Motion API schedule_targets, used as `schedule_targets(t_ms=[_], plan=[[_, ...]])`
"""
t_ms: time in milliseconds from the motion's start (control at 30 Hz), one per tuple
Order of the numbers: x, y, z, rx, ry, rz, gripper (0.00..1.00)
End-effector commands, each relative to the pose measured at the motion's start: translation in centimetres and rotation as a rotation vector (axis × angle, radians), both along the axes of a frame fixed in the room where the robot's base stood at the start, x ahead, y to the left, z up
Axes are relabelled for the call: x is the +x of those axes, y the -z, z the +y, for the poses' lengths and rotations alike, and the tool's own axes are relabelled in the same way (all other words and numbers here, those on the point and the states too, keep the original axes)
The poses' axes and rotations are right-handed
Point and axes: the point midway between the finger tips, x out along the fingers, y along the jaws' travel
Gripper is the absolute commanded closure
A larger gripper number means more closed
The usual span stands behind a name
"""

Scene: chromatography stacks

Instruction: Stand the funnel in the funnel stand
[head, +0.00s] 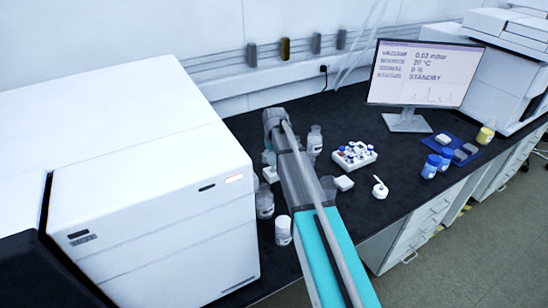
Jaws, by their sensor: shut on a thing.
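My arm reaches over the dark bench from the lower right, and its far end (275,122) is above the bench near the back wall. My gripper does not show; the arm's far end and links hide where it would be. I cannot make out the funnel or the funnel stand with certainty. A pale shape (268,157) shows just left of the arm, below its far end, too small to identify. A small white item with a knob-like top (380,188) stands on the bench right of the arm; I cannot tell what it is.
A large white instrument (150,190) fills the left. Glass bottles (315,140) and a white lidded jar (283,230) stand close to the arm. A white vial rack (354,155), a monitor (420,75) and blue-capped bottles (431,166) are to the right.

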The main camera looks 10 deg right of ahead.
Motion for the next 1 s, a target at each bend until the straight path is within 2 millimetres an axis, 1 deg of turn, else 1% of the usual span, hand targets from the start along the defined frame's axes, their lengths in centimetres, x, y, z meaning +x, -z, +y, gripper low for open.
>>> schedule_targets(t_ms=[633,1000], plan=[[0.0,1.7,0.0,0.000,0.000,0.000,0.60],[0.0,1.9,0.1,0.000,-0.001,0.000,0.60]])
